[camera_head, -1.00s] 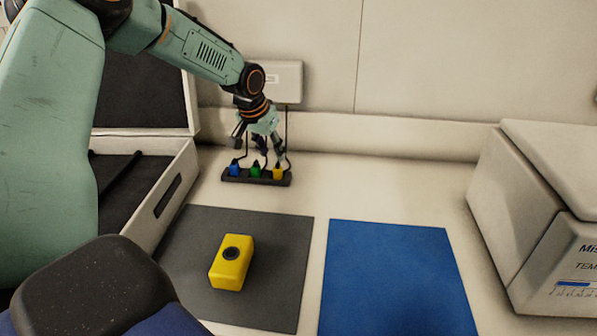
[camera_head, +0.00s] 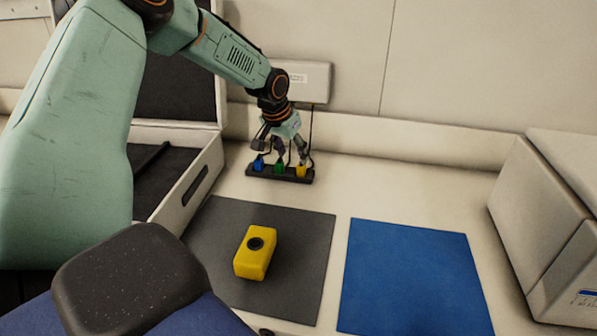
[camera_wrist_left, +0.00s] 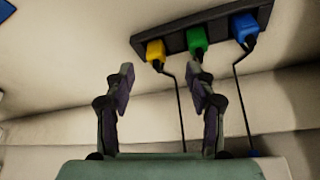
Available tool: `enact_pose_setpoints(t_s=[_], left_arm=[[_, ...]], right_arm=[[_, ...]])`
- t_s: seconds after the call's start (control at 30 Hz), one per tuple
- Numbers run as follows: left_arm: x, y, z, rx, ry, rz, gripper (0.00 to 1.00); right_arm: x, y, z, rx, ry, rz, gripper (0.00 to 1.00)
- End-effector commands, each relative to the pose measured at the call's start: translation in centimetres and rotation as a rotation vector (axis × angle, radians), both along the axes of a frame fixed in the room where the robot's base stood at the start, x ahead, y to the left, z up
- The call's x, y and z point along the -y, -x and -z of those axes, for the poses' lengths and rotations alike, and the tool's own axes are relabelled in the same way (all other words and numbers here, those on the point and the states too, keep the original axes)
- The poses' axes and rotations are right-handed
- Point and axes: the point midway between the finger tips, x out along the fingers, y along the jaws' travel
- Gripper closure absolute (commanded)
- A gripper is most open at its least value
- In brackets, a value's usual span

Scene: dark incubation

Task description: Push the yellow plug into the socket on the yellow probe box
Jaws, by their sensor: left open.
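The yellow plug (camera_head: 301,171) sits at the right end of a dark holder (camera_head: 262,174), with a cable running up from it. In the left wrist view the yellow plug (camera_wrist_left: 156,51) shows ahead of and between the open fingers, apart from them. The yellow probe box (camera_head: 254,261) lies on the grey mat, with a round dark socket (camera_head: 255,243) on its top. My left gripper (camera_head: 291,160) is open and empty over the holder, near the green and yellow plugs; it also shows in the left wrist view (camera_wrist_left: 162,80). My right gripper is not in view.
A green plug (camera_head: 279,168) and a blue plug (camera_head: 258,164) share the holder. A white wall box (camera_head: 305,78) hangs behind. A blue mat (camera_head: 410,280) lies right of the grey mat (camera_head: 310,235). An open case (camera_head: 200,165) stands left, a white appliance (camera_head: 545,210) right.

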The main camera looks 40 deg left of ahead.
Motion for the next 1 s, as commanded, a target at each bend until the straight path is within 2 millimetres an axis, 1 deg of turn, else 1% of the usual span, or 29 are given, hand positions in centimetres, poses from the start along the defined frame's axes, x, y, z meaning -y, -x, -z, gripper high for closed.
enact_pose_setpoints(t_s=[0.17, 0.23, 0.43, 0.5, 0.6, 1.0], left_arm=[[0.1, -0.3, 0.1, -0.001, -0.001, 0.001, 0.44], [0.0, -0.5, 0.5, -0.002, -0.002, -0.001, 0.44], [0.1, -2.0, 2.7, -0.004, -0.004, 0.0, 0.44], [0.0, -2.4, 3.6, -0.003, -0.003, 0.001, 0.44], [0.0, -2.7, 4.3, -0.001, -0.002, 0.0, 0.44], [0.0, -2.9, 4.5, 0.0, -0.001, 0.001, 0.44]], right_arm=[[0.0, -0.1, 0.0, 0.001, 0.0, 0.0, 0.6], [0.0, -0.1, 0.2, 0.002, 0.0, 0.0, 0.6], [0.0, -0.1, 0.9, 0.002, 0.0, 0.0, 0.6], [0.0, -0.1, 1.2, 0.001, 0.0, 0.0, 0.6], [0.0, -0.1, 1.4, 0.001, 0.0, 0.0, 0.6], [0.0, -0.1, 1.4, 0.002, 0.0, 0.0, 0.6]])
